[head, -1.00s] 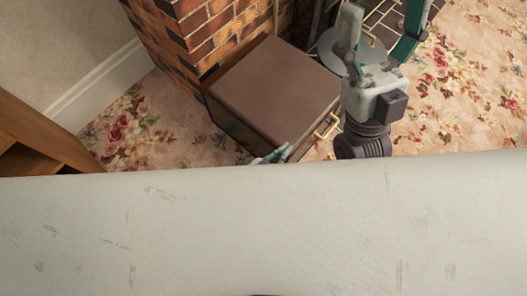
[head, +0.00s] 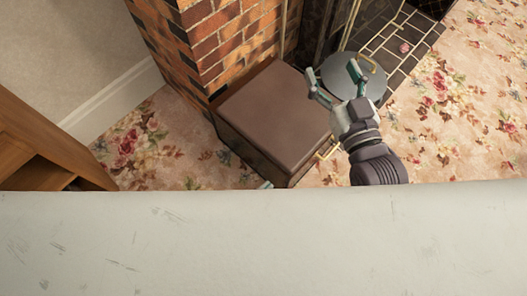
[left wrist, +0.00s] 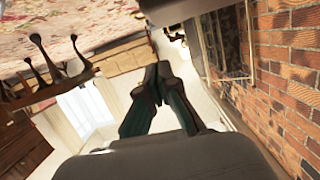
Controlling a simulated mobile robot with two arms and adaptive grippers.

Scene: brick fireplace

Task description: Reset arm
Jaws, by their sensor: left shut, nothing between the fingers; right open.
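My right gripper (head: 333,73) is in the upper right of the head view, with its two teal-and-grey fingers spread apart and nothing between them. It shows over the right side of the brown box and the round grey lid. Of my left gripper (head: 265,185), only a small tip shows in the head view, at the front edge of the box; the rest is hidden behind the pale surface in front. In the left wrist view my left gripper (left wrist: 158,70) has its fingertips together, holding nothing.
A brown box (head: 275,110) with a brass handle (head: 328,150) stands on the floral carpet (head: 140,140) against the brick fireplace (head: 215,45). A round grey lid (head: 375,85) lies by the tiled hearth (head: 405,45). A wooden shelf unit (head: 45,140) is at left. Carpet at right is clear.

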